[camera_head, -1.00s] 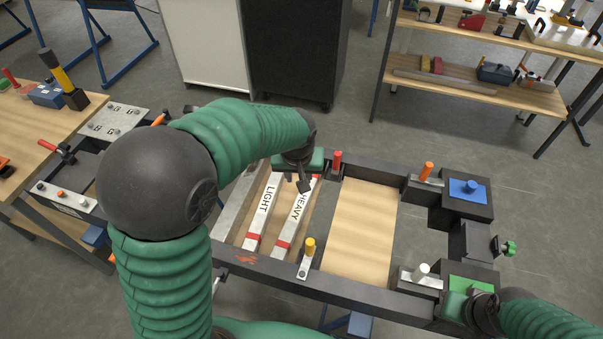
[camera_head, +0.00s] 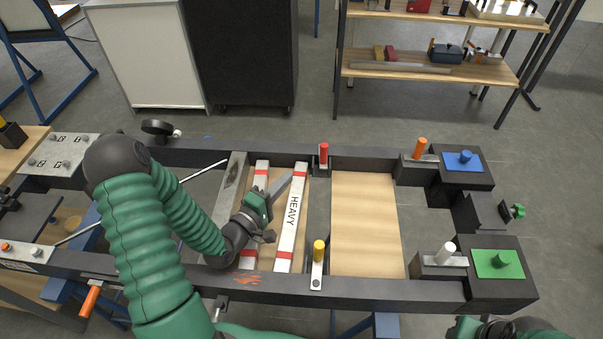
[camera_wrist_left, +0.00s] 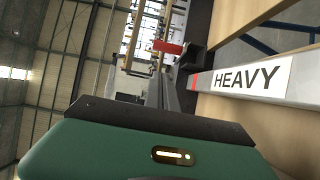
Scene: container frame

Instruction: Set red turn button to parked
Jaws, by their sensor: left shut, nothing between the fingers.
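The red turn button (camera_head: 323,153) is a short red cylinder standing on the far rail of the black frame (camera_head: 250,156). It also shows in the left wrist view (camera_wrist_left: 168,47), beyond the far end of the HEAVY bar (camera_head: 292,215). Which way its latch points is too small to tell. My left gripper (camera_head: 287,180) is shut and empty, over the left bay beside the HEAVY bar, left of and nearer than the red button, apart from it. My right gripper (camera_head: 468,327) is cut off at the bottom right edge; its fingers are hidden.
A yellow button (camera_head: 319,250) stands on the near rail, with a metal latch plate. Orange (camera_head: 420,148) and white (camera_head: 446,252) handles stand at the right, near blue (camera_head: 480,160) and green (camera_head: 512,263) pads. The wooden panel (camera_head: 365,220) right of the bars is clear.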

